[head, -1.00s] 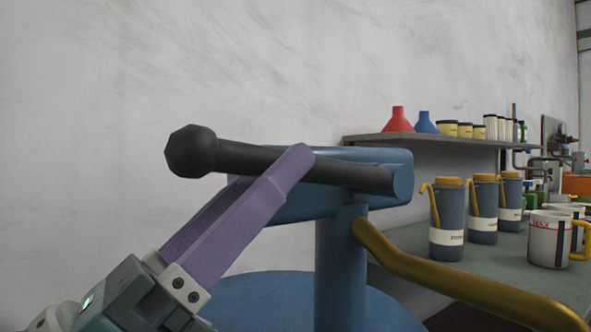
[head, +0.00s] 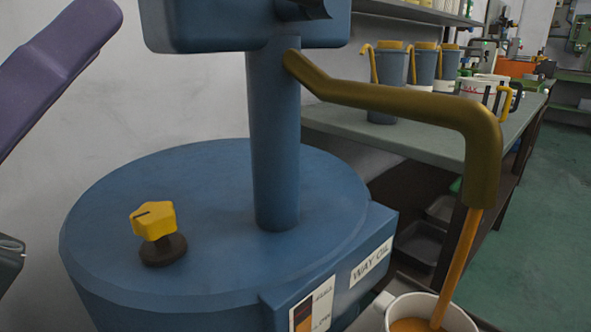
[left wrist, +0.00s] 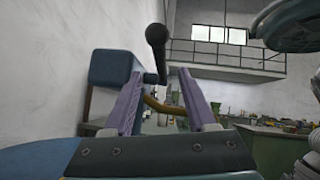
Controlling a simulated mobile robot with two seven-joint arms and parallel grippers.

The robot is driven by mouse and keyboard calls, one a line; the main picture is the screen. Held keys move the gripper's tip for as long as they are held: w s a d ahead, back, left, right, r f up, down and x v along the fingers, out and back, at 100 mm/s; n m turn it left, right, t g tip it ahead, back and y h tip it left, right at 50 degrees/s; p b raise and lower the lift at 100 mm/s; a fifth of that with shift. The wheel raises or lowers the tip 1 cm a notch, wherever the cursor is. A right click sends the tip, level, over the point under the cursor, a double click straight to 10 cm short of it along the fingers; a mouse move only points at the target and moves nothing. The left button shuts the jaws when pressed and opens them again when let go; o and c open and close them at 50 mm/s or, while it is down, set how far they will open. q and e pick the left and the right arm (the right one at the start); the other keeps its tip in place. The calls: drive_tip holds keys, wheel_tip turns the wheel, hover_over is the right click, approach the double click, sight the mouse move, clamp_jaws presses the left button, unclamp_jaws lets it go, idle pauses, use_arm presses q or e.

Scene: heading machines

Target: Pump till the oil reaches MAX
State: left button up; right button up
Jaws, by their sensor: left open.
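The blue oil drum (head: 215,190) carries a pump column, and its bent brass spout (head: 400,102) pours an orange oil stream (head: 462,255). The stream falls into a white mug (head: 385,312) at the bottom edge. Oil (head: 410,325) shows inside, below the rim; the mug's front and any MAX mark are out of frame. The black pump handle is mostly cut off in the head view, but its knob (left wrist: 156,36) shows in the left wrist view. My left gripper (left wrist: 160,78) is open, its purple fingers apart around the handle's line; contact is unclear. My right gripper is not in view.
A yellow knob (head: 153,220) stands on the drum top beside the column. A grey bench (head: 400,145) behind holds several oil cans and white mugs, with a shelf above. Green floor (head: 545,220) lies clear at the right.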

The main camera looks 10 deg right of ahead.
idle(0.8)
use_arm(q)
drive_tip(key=a+r+m+g+y+p, duration=0.35)
drive_tip(key=r+m+g+p, duration=0.35)
drive_tip(key=p, duration=1.1)
drive_tip(key=shift+g+h, duration=0.35)
drive_tip(key=shift+g, duration=0.35)
drive_tip(key=p+x, duration=0.1)
drive_tip(key=x, duration=0.4)
drive_tip(key=p+x, duration=0.1)
drive_tip(key=x, duration=0.2)
drive_tip(key=shift+d+f+p, duration=0.15)
drive_tip(key=shift+f+p, duration=0.2)
drive_tip(key=shift+w+d+f, duration=0.1)
drive_tip(key=shift+w+d, duration=0.05)
drive_tip(key=shift+d, duration=0.15)
drive_tip(key=shift+c, duration=0.3)
clamp_jaws()
